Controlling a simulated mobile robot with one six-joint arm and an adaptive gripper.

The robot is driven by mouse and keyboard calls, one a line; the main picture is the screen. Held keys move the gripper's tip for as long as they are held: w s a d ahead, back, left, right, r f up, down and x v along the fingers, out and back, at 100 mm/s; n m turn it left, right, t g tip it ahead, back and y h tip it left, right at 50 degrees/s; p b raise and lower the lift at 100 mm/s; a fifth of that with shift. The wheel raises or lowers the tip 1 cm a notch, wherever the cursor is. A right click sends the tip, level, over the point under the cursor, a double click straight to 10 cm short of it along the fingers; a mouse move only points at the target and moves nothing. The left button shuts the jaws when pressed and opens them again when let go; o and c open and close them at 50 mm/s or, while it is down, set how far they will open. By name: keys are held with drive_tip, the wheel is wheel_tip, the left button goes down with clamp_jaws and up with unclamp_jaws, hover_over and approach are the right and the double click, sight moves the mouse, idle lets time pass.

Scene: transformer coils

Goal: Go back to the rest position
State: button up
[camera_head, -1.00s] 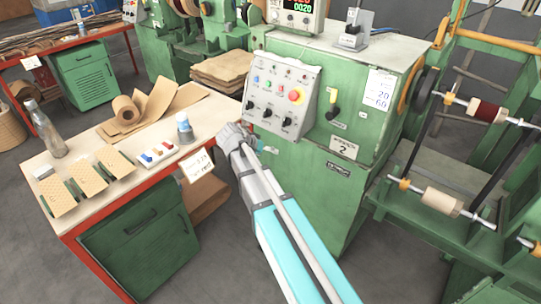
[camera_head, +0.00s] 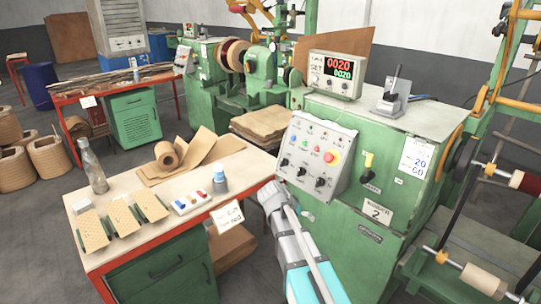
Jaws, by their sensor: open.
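My gripper (camera_head: 272,197) is at the end of my grey and turquoise arm, in the lower middle of the head view. It is small and seen from behind, between the near workbench and the green winding machine's control panel (camera_head: 315,157). Its fingers are open and I see nothing held in them. It appears to be in front of the machine's lower front face, right of the bench corner. Whether it touches anything cannot be told.
The workbench (camera_head: 247,182) holds pegboards, a bottle (camera_head: 91,171), a paper roll (camera_head: 169,154) and a small blue-capped jar (camera_head: 219,180). The green machine (camera_head: 345,215) stands close on the right, with spools (camera_head: 484,281) beside it.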

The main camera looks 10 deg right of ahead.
drive_tip(key=s+a+r+n+g+y+p, duration=0.1)
drive_tip(key=s+n+y+p, duration=0.4)
drive_tip(key=s, duration=1.1)
drive_tip(key=shift+a+r+g+y, duration=0.2)
drive_tip(key=shift+a+g+y, duration=0.5)
drive_tip(key=shift+y, duration=0.4)
drive_tip(key=c, duration=0.5)
drive_tip(key=shift+d, duration=0.15)
